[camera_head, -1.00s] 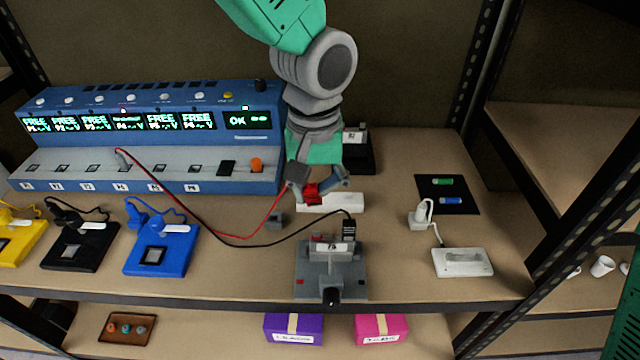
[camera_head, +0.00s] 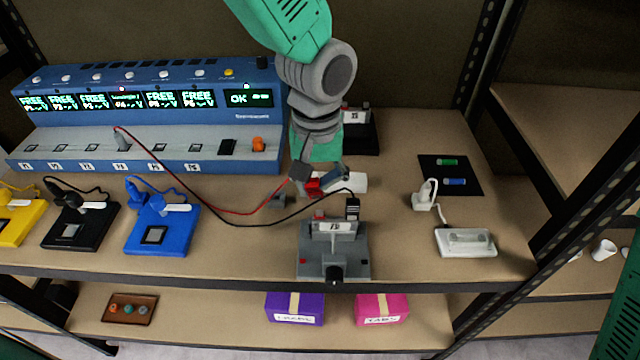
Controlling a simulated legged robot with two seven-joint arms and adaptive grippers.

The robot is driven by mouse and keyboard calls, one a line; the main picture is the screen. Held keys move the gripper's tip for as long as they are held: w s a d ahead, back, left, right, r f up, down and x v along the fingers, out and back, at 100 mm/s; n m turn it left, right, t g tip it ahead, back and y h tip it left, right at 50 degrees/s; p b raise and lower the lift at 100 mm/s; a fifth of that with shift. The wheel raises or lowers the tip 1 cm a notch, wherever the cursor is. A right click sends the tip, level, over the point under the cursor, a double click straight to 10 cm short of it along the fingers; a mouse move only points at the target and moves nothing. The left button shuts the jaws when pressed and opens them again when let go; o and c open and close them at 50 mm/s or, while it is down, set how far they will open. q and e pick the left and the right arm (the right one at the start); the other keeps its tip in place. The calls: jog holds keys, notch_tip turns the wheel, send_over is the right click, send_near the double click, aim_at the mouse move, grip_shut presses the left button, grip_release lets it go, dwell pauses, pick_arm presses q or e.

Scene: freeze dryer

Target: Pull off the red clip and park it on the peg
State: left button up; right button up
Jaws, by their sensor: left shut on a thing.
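My left gripper (camera_head: 319,180) reaches down from the top and is shut on the red clip (camera_head: 314,187). A red lead (camera_head: 225,211) runs from the clip to a grey plug (camera_head: 122,139) on the blue console. The black clip (camera_head: 352,208) is at the top right of the fixture, with a black lead. My right gripper is out of view.
The blue console (camera_head: 215,165) fills the back left. Blue (camera_head: 180,236), black (camera_head: 85,235) and yellow (camera_head: 20,225) battery-like units stand at the left. A white unit (camera_head: 466,243) and a black mat (camera_head: 480,187) are at the right. The shelf's front edge (camera_head: 430,284) is close.

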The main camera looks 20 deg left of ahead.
pick_arm(q)
jog(key=w, duration=0.1)
jog(key=w+a+p, duration=0.1)
jog(key=w, duration=0.1)
jog(key=w+a+p, duration=0.1)
jog(key=w, duration=0.1)
jog(key=shift+w, duration=0.1)
jog(key=w+a+p, duration=0.2)
jog(key=w, duration=0.4)
jog(key=shift+a, duration=0.15)
dwell(0.3)
